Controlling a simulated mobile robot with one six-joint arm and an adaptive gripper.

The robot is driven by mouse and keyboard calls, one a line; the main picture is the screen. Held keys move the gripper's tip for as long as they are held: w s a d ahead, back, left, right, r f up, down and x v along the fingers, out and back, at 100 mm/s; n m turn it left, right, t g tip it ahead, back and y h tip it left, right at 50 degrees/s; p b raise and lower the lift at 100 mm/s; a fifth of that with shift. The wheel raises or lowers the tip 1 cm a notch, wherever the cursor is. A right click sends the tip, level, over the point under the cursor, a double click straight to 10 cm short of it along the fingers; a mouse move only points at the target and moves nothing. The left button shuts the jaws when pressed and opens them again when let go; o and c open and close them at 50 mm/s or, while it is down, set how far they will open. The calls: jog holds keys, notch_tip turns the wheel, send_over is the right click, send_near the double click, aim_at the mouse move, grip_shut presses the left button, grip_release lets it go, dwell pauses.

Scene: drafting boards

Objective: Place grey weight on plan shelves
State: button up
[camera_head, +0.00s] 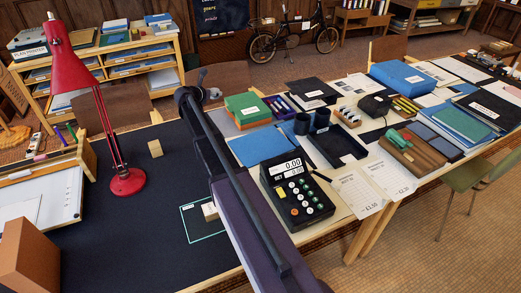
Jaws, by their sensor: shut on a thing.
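The plan shelves (112,66) are a light wooden unit at the back left, with blue and white folders in their compartments and on top. My arm reaches from the bottom middle up towards the left. My gripper (203,85) is small and dark at the arm's far end, partly hidden by my arm. It appears shut on a small grey thing, seemingly the grey weight (214,94), in front of the shelves and to their right in the picture. The fingers are too small to make out clearly.
A red lamp (126,182) stands on the dark board (120,240), left of my arm. A wooden block (155,148) and a pale block (210,211) lie on it. Right, a keypad device (297,190), trays and folders crowd the table. Chairs stand before the shelves.

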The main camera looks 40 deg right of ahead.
jog(key=g+b, duration=0.1)
jog(key=b, duration=1)
send_over(260, 145)
notch_tip(260, 145, down, 12)
jog(key=shift+m+h, duration=0.3)
jog(key=shift+m, duration=0.1)
jog(key=shift+s+d, duration=0.1)
notch_tip(260, 145, down, 6)
jog(key=b, duration=0.6)
jog(key=shift+f, duration=0.1)
jog(key=shift+f+b, duration=1.85)
jog(key=shift+b, duration=0.05)
jog(key=shift+f, duration=0.1)
jog(key=o, duration=1.2)
jog(key=shift+o, duration=0.2)
